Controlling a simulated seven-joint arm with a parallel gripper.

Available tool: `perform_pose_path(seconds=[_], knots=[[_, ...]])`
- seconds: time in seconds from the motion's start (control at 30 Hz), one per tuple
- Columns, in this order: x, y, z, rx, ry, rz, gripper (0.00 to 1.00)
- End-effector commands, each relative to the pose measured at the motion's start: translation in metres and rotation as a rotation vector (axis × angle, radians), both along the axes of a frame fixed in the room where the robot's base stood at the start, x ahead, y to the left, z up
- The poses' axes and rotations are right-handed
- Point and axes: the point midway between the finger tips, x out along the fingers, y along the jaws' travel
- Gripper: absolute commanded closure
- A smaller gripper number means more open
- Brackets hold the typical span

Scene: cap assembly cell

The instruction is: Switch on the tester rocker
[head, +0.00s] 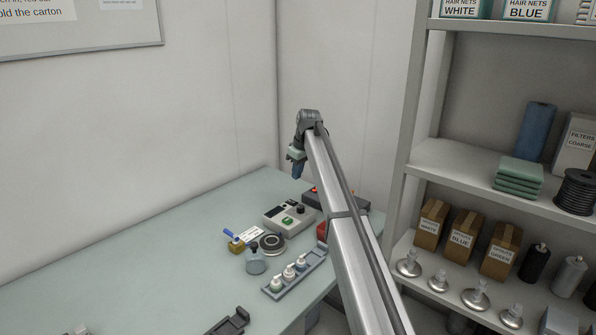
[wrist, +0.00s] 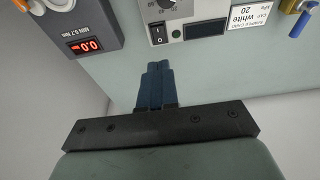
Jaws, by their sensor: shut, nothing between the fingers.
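The tester is a light grey box (head: 276,222) on the bench in the head view. In the wrist view its front part (wrist: 188,10) shows at the top, with a dial. The rocker (wrist: 158,33) is a small black switch marked I and O, beside a small green light (wrist: 176,33) and a dark green window (wrist: 205,26). I cannot tell which way the rocker is pressed. My gripper (wrist: 158,68) is shut and empty, its blue fingers together and apart from the rocker. In the head view my gripper (head: 297,172) hangs above the bench behind the tester.
A dark grey unit with a red 0.0 display (wrist: 85,46) stands beside the tester. A sample card (wrist: 251,15) lies on its other side. Shelves (head: 480,190) rise at right.

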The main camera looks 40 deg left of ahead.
Motion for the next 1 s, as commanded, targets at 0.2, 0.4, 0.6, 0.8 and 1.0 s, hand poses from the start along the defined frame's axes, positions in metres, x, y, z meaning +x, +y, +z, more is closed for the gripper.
perform_pose_path(seconds=[0.2, 0.4, 0.6, 0.8, 1.0], knots=[[0.0, 0.009, -0.04, -0.001, 0.001, 0.0, 1.0], [-0.001, 0.014, -0.071, -0.001, 0.001, 0.0, 1.0], [0.0, 0.011, -0.093, 0.0, 0.0, 0.0, 1.0], [0.0, 0.01, -0.101, 0.0, 0.0, 0.0, 1.0], [0.0, 0.01, -0.102, 0.0, 0.0, 0.0, 1.0]])
